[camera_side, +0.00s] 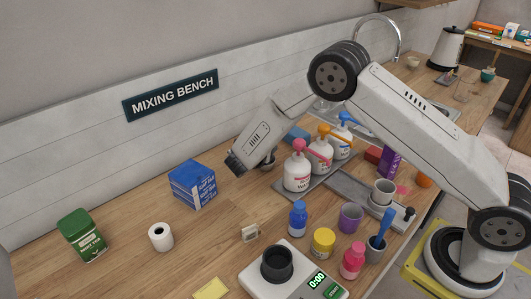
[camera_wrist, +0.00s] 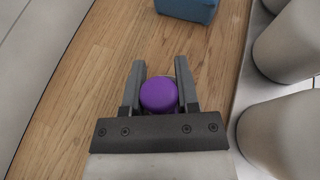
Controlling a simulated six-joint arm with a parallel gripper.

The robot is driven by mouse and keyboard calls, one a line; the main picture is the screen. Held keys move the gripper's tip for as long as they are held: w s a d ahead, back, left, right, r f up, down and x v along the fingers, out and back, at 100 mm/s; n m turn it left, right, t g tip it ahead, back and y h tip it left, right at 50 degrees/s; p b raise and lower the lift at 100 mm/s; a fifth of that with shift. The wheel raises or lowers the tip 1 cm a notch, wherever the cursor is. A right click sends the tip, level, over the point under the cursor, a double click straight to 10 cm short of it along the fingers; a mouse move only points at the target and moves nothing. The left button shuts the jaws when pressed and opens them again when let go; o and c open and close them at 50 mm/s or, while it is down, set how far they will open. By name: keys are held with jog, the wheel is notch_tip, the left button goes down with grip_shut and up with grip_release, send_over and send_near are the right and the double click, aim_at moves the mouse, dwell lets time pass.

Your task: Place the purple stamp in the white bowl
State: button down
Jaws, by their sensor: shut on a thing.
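The purple stamp (camera_wrist: 159,95) shows in the wrist view as a round purple top between the fingers of my gripper (camera_wrist: 160,66). The fingers are shut on it. Wooden counter shows around and ahead of the fingers; the height above it is hard to tell. In the side view my gripper (camera_side: 268,161) is small and partly hidden, behind the pump bottles' left side and near the back wall. The stamp cannot be made out there. I cannot identify a white bowl in either view.
Pump bottles (camera_side: 297,173) stand on a grey tray just right of my gripper. A blue block (camera_wrist: 188,8) lies ahead in the wrist view. A blue box (camera_side: 193,185) stands to the left. A scale (camera_side: 310,284) bears a black bowl (camera_side: 277,263) in front, near several small bottles and cups.

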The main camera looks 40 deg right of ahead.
jog(key=shift+f, duration=0.15)
jog(key=shift+c, duration=1.8)
grip_release()
jog(key=shift+r, duration=0.5)
jog(key=shift+a+r, duration=0.2)
jog(key=shift+r, duration=0.05)
jog(key=v, duration=1.1)
jog(key=shift+s+a, duration=0.2)
